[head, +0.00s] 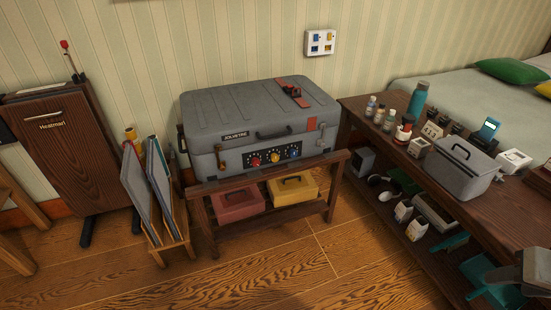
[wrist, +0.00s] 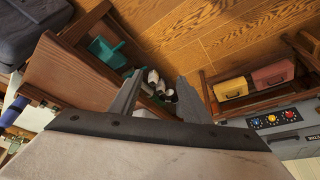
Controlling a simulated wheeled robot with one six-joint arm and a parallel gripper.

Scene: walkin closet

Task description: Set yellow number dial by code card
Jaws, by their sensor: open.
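A large grey case (head: 250,110) lies flat and closed on a wooden rack. Its front has a dark panel with a red dial (head: 255,161), a yellow dial (head: 274,156) in the middle and a blue dial (head: 294,152). The yellow dial also shows in the wrist view (wrist: 272,119); its setting is too small to read. A white wall plate (head: 320,42) with blue and yellow marks hangs above the case; I cannot tell whether it is the code card. My gripper (wrist: 157,95) is open and empty, far to the right of the dials in the head view.
A red box (head: 238,206) and a yellow box (head: 293,190) sit on the rack's lower shelf. A wooden bench (head: 480,212) with bottles and a grey bin (head: 460,165) stands at right. A folder stand (head: 165,240) is at left. The floor in front is clear.

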